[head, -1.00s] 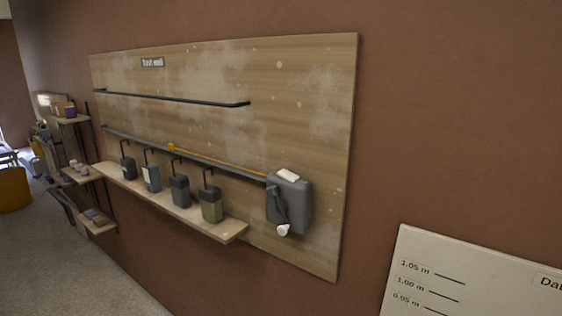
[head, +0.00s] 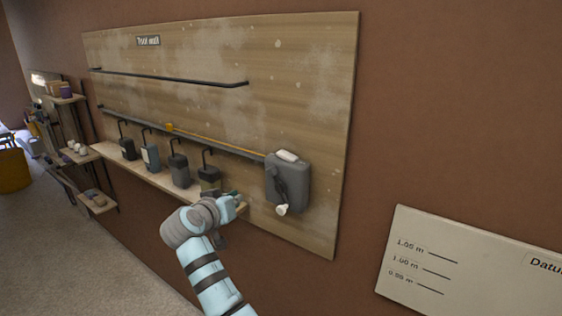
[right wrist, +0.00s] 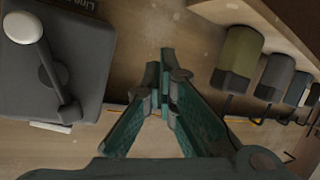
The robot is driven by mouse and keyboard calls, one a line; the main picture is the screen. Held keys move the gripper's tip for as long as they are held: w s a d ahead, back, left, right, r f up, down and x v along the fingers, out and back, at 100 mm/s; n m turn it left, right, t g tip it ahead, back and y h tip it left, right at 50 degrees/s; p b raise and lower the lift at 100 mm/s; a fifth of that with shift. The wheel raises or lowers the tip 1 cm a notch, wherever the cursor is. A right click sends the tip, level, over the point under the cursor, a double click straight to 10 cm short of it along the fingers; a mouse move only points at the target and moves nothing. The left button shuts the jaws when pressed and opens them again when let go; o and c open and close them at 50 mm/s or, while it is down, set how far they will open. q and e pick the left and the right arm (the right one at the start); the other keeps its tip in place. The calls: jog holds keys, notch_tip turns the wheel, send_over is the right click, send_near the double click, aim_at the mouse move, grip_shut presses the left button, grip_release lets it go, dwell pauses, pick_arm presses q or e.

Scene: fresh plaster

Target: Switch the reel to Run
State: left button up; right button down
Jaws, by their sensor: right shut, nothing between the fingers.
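The reel (head: 288,183) is a grey box on the right end of the tool wall board, with an orange line running left from it. Its dark lever with a white knob (head: 281,210) hangs down on its front. In the right wrist view the reel (right wrist: 55,75) is at the left, with the lever's white knob (right wrist: 23,27) at top left. My right gripper (head: 242,202) is left of the reel, apart from it, in front of the shelf end. In the right wrist view its fingertips (right wrist: 162,75) are together and empty. My left gripper is not in view.
Several tools (head: 179,170) hang on hooks above a wooden shelf (head: 150,178), left of the reel; my right gripper partly hides the nearest one. A white datum board (head: 470,260) is on the wall at lower right. The wall around the reel's right side is clear.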

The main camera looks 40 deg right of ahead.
jog(key=s+d+r+m+g+h, duration=0.1)
jog(key=s+r+m, duration=0.3)
jog(key=r, duration=0.6)
jog(key=s+r+m+g+h, duration=0.1)
jog(key=s+r+m, duration=0.4)
jog(key=r, duration=0.5)
jog(key=shift+s+d+r+g+h, duration=0.4)
jog(key=shift+s+g, duration=0.05)
jog(key=shift+g, duration=0.05)
jog(key=shift+w, duration=0.1)
jog(key=p, duration=0.2)
send_over(287, 156)
jog(key=a, duration=0.1)
jog(key=shift+s+f, duration=0.15)
jog(key=shift+f, duration=0.45)
jog(key=shift+s+f, duration=0.15)
jog(key=shift+f, duration=0.4)
jog(key=f, duration=0.3)
jog(key=shift+w+a+f, duration=0.15)
jog(key=shift+w+f, duration=0.15)
jog(key=shift+w, duration=0.1)
jog(key=shift+a+f, duration=0.1)
jog(key=shift+f, duration=0.1)
